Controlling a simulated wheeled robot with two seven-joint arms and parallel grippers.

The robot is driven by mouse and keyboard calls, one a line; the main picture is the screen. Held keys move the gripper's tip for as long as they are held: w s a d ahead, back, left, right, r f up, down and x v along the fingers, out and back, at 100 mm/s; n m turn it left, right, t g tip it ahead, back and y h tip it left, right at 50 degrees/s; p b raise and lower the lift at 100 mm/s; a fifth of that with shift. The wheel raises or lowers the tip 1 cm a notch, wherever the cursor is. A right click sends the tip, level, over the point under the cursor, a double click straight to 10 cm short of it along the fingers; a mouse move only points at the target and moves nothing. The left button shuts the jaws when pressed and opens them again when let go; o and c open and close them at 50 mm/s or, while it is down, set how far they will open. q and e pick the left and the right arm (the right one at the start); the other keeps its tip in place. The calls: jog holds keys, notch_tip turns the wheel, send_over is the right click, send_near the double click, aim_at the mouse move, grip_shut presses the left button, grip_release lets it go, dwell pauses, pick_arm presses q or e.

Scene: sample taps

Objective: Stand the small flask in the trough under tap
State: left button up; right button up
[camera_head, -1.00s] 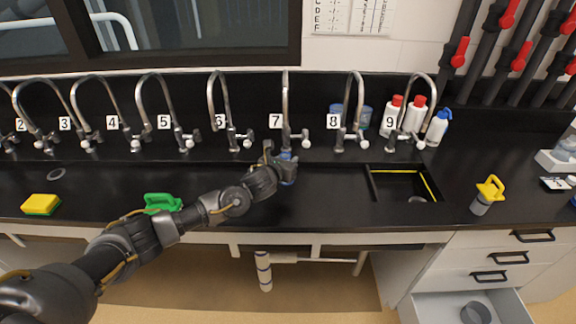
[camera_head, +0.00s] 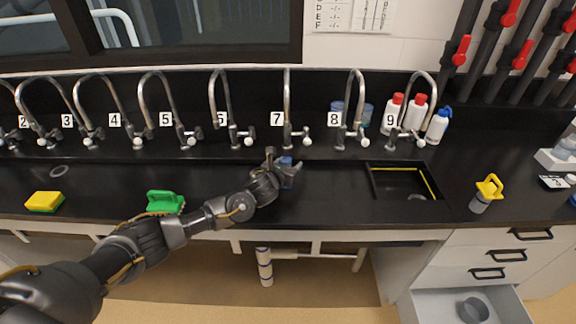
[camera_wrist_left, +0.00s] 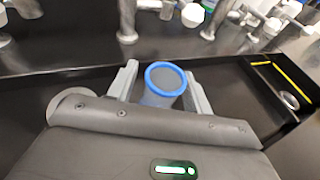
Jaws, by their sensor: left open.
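The small flask (camera_wrist_left: 163,82) has a blue rim and a greyish body. In the left wrist view it stands upright between the fingers of my left gripper (camera_wrist_left: 160,88), which is open around it. In the head view my left gripper (camera_head: 284,163) is in front of tap 7 (camera_head: 287,110), with the blue of the flask partly hidden between its fingers. The dark trough (camera_head: 215,164) runs along the bench below the row of taps. The flask's base is hidden, so I cannot tell exactly what it rests on.
A green brush (camera_head: 164,201) and a yellow sponge (camera_head: 44,201) lie on the bench at the left. A sink basin (camera_head: 402,182) and a yellow-topped object (camera_head: 488,191) are at the right. Bottles (camera_head: 415,113) stand behind tap 9. An open drawer (camera_head: 445,306) is below right.

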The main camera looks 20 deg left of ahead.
pick_arm(q)
jog(key=shift+r, duration=0.1)
jog(key=b+v, duration=0.2)
jog(key=v, duration=1)
jog(key=shift+a, duration=0.1)
